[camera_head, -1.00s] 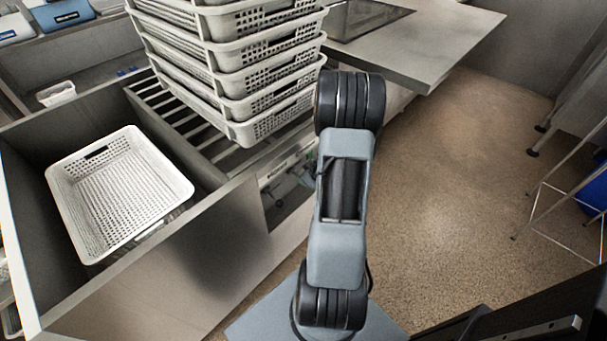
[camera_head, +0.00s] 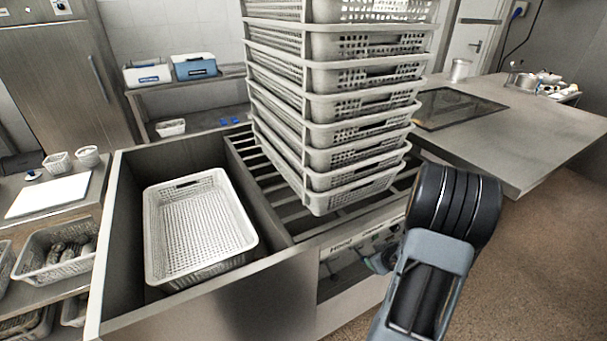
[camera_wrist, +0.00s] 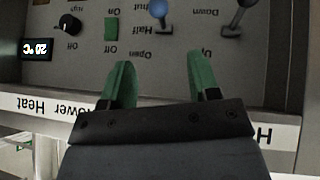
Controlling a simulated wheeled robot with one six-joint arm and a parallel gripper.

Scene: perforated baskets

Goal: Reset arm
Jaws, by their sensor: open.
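My gripper (camera_wrist: 160,82) shows in the wrist view with two green fingers apart and nothing between them. It faces a grey control panel (camera_wrist: 175,55) with a black knob, a green switch and levers, seen upside down. In the head view my arm stands at the lower right, in front of the machine's front panel (camera_head: 352,250). A bit of green near the panel is mostly hidden behind my arm. I cannot tell whether the fingers touch the panel.
A tall stack of white perforated baskets (camera_head: 355,135) stands on a slatted rack right of centre. A single basket (camera_head: 195,225) sits in the steel basin (camera_head: 125,240) at left. A counter (camera_head: 520,130) extends at the right. Brown floor is open at lower right.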

